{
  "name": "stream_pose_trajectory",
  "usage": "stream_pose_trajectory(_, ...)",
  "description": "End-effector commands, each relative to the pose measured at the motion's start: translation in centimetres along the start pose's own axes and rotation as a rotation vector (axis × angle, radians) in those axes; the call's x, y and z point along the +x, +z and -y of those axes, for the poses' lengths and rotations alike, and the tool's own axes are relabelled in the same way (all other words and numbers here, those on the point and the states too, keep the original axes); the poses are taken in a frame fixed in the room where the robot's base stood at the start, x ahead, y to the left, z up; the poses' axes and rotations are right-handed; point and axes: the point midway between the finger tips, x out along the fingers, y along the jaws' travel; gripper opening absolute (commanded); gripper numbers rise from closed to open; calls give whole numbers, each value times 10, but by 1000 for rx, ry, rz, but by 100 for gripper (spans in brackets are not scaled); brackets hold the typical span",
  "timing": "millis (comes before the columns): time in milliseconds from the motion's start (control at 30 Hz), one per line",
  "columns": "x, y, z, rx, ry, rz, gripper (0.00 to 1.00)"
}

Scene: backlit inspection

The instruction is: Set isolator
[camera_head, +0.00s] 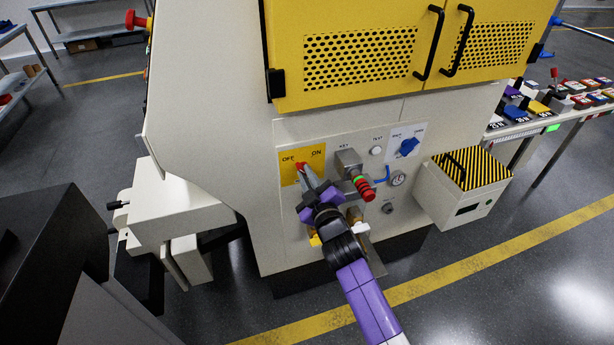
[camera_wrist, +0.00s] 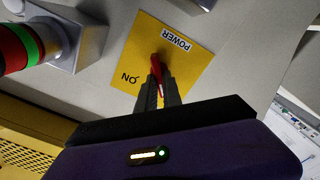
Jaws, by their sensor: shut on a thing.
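The isolator is a red handle (camera_head: 300,166) on a yellow plate (camera_head: 288,176) marked OFF and ON, on the cream machine front. My gripper (camera_head: 307,176) is at the plate, and its fingers cover much of the handle in the head view. In the wrist view my gripper (camera_wrist: 158,90) is shut on the red handle (camera_wrist: 156,66), which stands out from the yellow plate (camera_wrist: 190,68). The words POWER and ON show there; OFF does not. In the head view the visible red end lies just below the lettering, nearer OFF; its exact angle is hard to tell.
A grey key block (camera_head: 348,158) and a red-and-green banded part (camera_head: 363,187) are close at the right of my gripper.

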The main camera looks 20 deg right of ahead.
Motion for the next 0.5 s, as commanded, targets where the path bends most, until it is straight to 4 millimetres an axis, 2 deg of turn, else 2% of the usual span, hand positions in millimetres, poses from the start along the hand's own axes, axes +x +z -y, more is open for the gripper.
stream_pose_trajectory(500, 0, 1, 1, -83, -2, 2, 0)
